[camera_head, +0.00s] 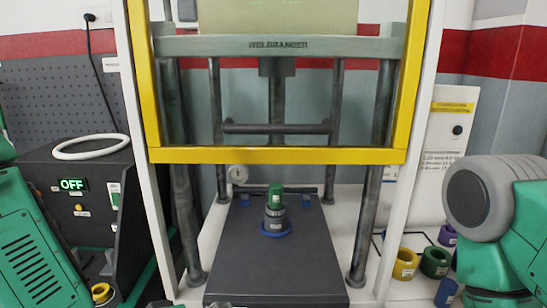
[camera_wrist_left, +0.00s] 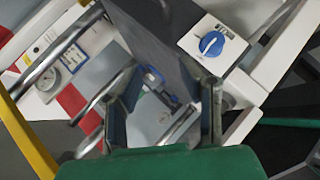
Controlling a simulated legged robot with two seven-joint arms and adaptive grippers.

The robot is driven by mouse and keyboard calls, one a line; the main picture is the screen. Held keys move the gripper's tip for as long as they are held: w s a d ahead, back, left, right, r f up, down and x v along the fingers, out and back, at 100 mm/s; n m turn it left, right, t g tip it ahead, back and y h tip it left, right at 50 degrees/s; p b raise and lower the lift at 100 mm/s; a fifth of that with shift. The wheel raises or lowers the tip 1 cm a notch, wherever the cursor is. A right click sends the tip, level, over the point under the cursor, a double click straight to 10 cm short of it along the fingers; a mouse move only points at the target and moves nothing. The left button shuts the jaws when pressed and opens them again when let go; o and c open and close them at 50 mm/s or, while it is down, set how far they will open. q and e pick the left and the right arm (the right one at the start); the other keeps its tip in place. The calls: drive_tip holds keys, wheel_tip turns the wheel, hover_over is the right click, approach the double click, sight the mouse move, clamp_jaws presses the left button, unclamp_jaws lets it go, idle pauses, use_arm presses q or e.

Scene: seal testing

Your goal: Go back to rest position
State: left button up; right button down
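My left arm (camera_head: 35,245) comes in at the left edge of the head view, where its gripper cannot be made out. In the left wrist view my left gripper (camera_wrist_left: 168,95) has its two dark fingers spread apart, with nothing seen held between them. My right arm (camera_head: 495,225) is bent at the right edge of the head view. Its gripper is out of sight.
A press with a yellow frame (camera_head: 280,156) stands in the centre. On its dark plate (camera_head: 240,270) a green, grey and blue stack (camera_head: 275,208) stands upright. Coloured rings (camera_head: 405,264) lie at right. A black box (camera_head: 75,215) bears a white ring (camera_head: 90,146). A blue knob (camera_wrist_left: 211,43) shows in the wrist view.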

use_arm(q)
drive_tip(key=s+a+f+m+g+y+b, duration=0.15)
drive_tip(key=s+a+f, duration=0.3)
drive_tip(key=f, duration=0.45)
drive_tip(key=s+a+f+m+g+y+b, duration=0.1)
drive_tip(key=s+a+f+g+y+b, duration=0.15)
drive_tip(key=s+f, duration=0.45)
drive_tip(key=s+a+f+m+g+y+b, duration=0.2)
drive_tip(key=s+a+f+m+g+y, duration=0.1)
drive_tip(key=s+a+f, duration=0.7)
wheel_tip(320, 180, down, 3)
drive_tip(key=shift+s+a+g, duration=0.3)
drive_tip(key=shift+g, duration=0.3)
drive_tip(key=shift+w+d, duration=0.15)
drive_tip(key=shift+d, duration=0.05)
drive_tip(key=shift+a, duration=0.1)
